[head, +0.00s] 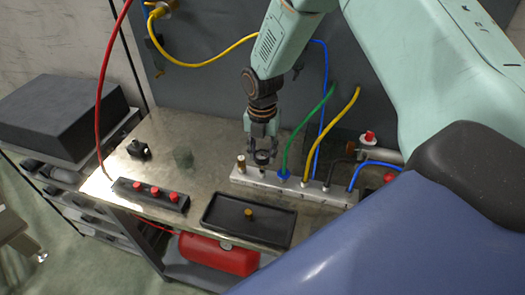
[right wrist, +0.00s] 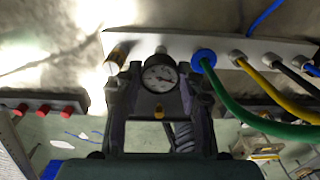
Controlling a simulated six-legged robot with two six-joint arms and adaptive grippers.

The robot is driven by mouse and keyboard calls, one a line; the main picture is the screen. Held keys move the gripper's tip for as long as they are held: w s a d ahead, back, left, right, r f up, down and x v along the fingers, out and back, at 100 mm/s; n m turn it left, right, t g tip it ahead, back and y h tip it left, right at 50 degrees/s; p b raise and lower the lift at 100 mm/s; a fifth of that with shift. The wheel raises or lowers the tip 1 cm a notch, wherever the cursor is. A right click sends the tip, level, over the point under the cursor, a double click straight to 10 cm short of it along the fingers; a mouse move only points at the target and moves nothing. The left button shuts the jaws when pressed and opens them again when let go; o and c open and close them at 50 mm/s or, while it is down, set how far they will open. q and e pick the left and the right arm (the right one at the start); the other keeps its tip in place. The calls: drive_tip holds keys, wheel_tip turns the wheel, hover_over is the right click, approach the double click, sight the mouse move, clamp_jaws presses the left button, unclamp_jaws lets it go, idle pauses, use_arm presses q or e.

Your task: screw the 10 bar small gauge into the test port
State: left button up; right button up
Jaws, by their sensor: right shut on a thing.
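My right gripper (head: 262,146) points down at the left part of the silver manifold block (head: 312,193). In the right wrist view the gripper (right wrist: 159,92) is shut on a small round gauge (right wrist: 160,77) with a white dial and dark rim. The gauge also shows as a dark round shape between the fingers in the head view (head: 262,157). It sits at the block between a brass fitting (right wrist: 118,56) and a blue collar (right wrist: 203,58). The port under it is hidden, so I cannot tell how far the thread is in. My left gripper is out of view.
Green (head: 302,140), yellow (head: 334,137) and blue hoses rise from the block right of the gripper. A black tray (head: 222,224) with a brass piece (head: 249,213) lies in front. A black strip with red knobs (head: 152,194) is at left. Bench between is clear.

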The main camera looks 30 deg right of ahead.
drive_tip(key=shift+w, duration=0.1)
drive_tip(key=shift+s+f, duration=0.15)
drive_tip(key=shift+s, duration=0.05)
drive_tip(key=shift+w+f+b, duration=0.2)
drive_tip(key=shift+f+b, duration=0.25)
drive_tip(key=shift+s+f, duration=0.1)
drive_tip(key=shift+s+f, duration=0.1)
drive_tip(key=shift+s, duration=0.05)
drive_tip(key=shift+f, duration=0.1)
